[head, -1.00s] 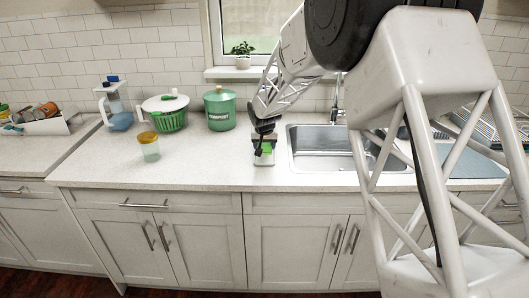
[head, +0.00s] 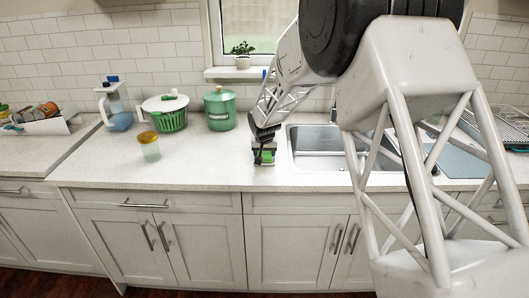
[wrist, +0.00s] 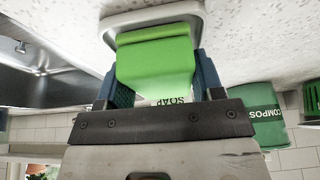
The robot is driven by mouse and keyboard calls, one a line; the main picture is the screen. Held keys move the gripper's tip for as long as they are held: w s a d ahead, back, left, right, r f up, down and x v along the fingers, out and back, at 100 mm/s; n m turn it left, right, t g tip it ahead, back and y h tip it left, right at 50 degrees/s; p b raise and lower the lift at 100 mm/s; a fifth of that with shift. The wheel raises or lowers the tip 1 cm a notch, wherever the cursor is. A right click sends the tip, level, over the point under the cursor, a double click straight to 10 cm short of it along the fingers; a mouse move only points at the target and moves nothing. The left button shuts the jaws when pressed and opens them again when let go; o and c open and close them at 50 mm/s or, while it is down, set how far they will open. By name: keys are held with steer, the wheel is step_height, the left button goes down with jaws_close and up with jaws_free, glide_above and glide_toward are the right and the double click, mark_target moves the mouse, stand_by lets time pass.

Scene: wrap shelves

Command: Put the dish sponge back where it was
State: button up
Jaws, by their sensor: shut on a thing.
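The dish sponge (wrist: 155,55) is a bright green block. It also shows as a small green patch in the head view (head: 266,157), at the counter left of the sink. My gripper (wrist: 158,80) is shut on it, with a blue finger on either side. A white shallow tray (wrist: 112,24) with a raised rim lies right beyond the sponge in the wrist view. I cannot tell whether the sponge touches the tray. A container lettered SOAP (wrist: 168,100) shows behind the sponge, partly hidden by my gripper.
The steel sink (head: 310,163) is just right of my gripper. The counter front left of my gripper is clear.

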steer(key=o, duration=0.9)
steer(key=shift+f, duration=0.15)
steer(key=v, duration=1.2)
stand_by(0.4)
